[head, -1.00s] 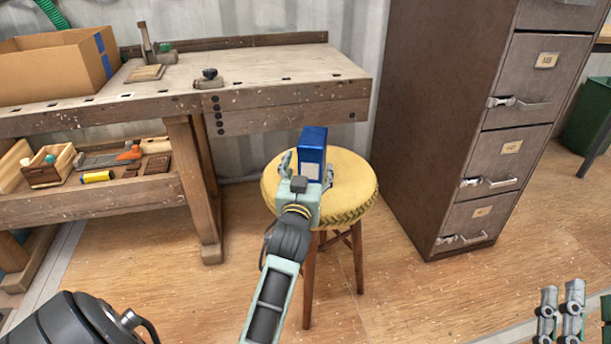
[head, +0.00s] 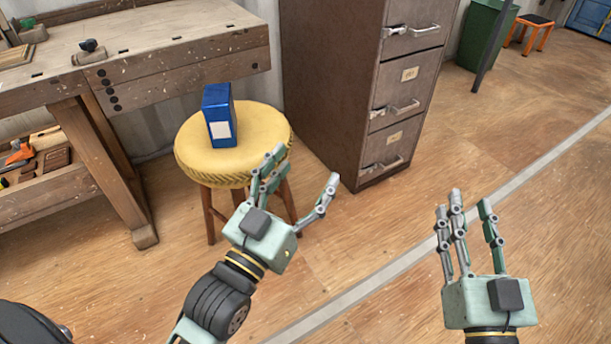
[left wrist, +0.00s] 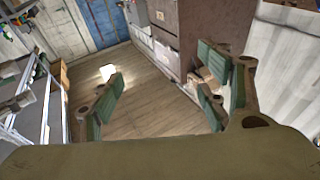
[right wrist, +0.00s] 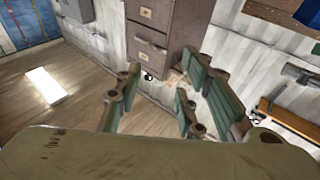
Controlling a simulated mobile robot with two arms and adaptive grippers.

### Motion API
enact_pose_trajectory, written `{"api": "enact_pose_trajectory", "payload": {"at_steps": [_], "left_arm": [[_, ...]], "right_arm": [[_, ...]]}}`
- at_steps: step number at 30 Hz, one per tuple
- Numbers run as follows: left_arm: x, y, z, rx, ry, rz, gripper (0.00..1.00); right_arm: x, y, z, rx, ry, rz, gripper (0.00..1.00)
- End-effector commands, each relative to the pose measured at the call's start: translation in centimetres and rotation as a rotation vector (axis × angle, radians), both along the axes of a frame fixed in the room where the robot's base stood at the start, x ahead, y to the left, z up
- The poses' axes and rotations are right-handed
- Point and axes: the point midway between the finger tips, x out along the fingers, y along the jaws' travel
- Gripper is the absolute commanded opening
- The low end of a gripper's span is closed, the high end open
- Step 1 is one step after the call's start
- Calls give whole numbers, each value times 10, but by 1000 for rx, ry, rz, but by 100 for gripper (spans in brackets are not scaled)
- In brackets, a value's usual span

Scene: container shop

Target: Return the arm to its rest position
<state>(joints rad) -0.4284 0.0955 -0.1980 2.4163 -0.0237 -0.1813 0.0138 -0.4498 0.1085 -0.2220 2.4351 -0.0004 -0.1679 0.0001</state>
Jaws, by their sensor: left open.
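My left gripper (head: 300,190) is open and empty in the head view, in front of and to the right of the stool. Its spread fingers also show in the left wrist view (left wrist: 165,95). My right gripper (head: 472,225) stands further right above the floor with its fingers raised and apart, holding nothing. Its fingers also show in the right wrist view (right wrist: 155,100). A blue box (head: 218,100) with a white label stands upright on the yellow round stool (head: 262,125), apart from both grippers.
A wooden workbench (head: 170,75) stands on the left, behind the stool. A brown filing cabinet (head: 330,80) stands behind my left gripper. A green bin (head: 482,35) and an orange stool (head: 530,30) are at the back right. The floor (head: 420,190) around my right gripper is clear.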

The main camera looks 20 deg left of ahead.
Motion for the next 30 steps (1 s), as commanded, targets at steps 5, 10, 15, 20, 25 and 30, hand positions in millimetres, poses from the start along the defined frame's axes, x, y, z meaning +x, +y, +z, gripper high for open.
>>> {"api": "enact_pose_trajectory", "payload": {"at_steps": [5,10,15,20,25,30], "left_arm": [[-11,-12,4,-15,-8,-38,69],[-10,-11,4,-14,-8,-36,69],[-10,-11,4,-14,-7,-35,69],[2,-13,-15,2,62,-33,69],[22,-15,-94,59,293,-26,69],[8,-7,-197,126,576,-16,69]], "right_arm": [[0,0,0,0,0,0,36],[0,0,0,0,0,0,36],[0,0,0,0,-1,1,36],[12,3,-19,-18,68,1,36],[32,5,-97,-78,297,-5,36],[18,-3,-201,-149,578,-12,36]]}}
